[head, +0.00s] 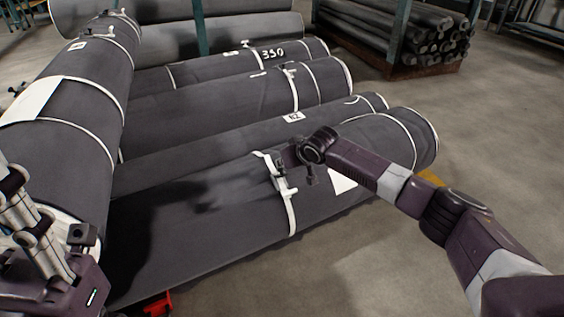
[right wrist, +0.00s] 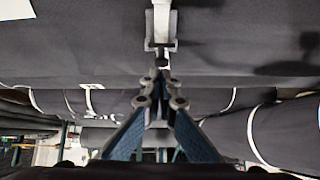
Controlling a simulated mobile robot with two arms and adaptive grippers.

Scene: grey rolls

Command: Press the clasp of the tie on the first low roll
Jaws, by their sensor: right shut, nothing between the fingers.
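The nearest low grey roll (head: 230,225) lies along the front of the stack. A white tie (head: 291,212) wraps around it, and its dark clasp (head: 280,167) sits on the upper side of the roll. In the right wrist view the clasp (right wrist: 160,46) hangs on the white tie (right wrist: 162,16), just ahead of my fingertips. My right gripper (head: 290,158) is at the clasp, partly hidden by its own wrist. In the right wrist view its fingertips (right wrist: 158,73) are together with nothing between them; I cannot tell whether they touch the clasp. My left arm shows at lower left, its fingertips not visible.
More tied low rolls (head: 240,90) lie behind the nearest one. A large roll (head: 65,110) lies across their left ends. A rack of dark thin rolls (head: 400,35) stands at the back. The floor (head: 500,130) at right is clear. Something red (head: 158,303) shows at the bottom.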

